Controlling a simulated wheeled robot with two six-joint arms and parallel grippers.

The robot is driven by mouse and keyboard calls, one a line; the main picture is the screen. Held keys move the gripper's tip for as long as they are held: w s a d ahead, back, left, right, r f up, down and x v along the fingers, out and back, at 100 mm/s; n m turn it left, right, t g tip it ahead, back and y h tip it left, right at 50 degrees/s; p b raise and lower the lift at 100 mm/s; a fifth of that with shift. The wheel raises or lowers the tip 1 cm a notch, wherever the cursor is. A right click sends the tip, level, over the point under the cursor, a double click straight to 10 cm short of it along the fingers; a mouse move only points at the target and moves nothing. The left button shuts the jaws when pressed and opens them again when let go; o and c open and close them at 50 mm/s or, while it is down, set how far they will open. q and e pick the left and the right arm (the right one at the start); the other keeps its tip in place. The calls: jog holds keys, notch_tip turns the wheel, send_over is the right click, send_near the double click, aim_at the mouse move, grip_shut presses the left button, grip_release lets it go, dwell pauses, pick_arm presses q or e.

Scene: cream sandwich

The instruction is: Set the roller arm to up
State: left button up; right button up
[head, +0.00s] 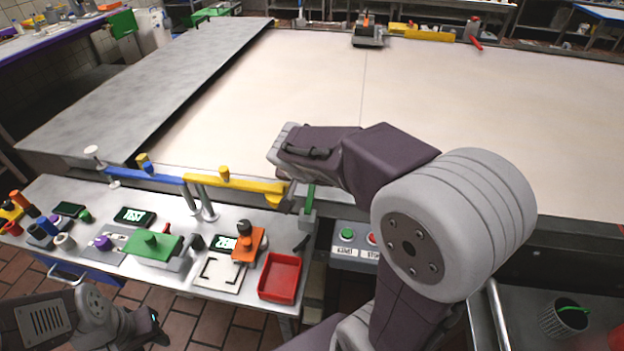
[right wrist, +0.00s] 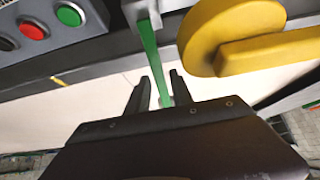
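A green upright lever (head: 309,198) stands on a grey bracket at the right end of the steel worktable. I cannot tell from the pictures whether it is the roller arm or its control. In the right wrist view the green lever (right wrist: 151,58) runs between the two fingertips of my right gripper (right wrist: 158,82). The fingers are apart, and I see no clear contact. In the head view the gripper's fingers are hidden behind my right wrist. A yellow arm (head: 235,184) and a blue arm (head: 145,175) lie level along the table's back edge. My left gripper (head: 156,323) is low at the left, barely visible.
A control box with a green button (head: 347,233) and a red button (head: 372,238) is right of the lever. A red tray (head: 280,277) and several small devices cover the worktable. A wide pale conveyor (head: 430,90) lies beyond. The yellow arm's round end (right wrist: 212,38) is close beside the lever.

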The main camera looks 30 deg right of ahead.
jog(key=shift+r, duration=0.15)
jog(key=p+v, duration=0.1)
jog(key=v, duration=0.8)
dwell(0.4)
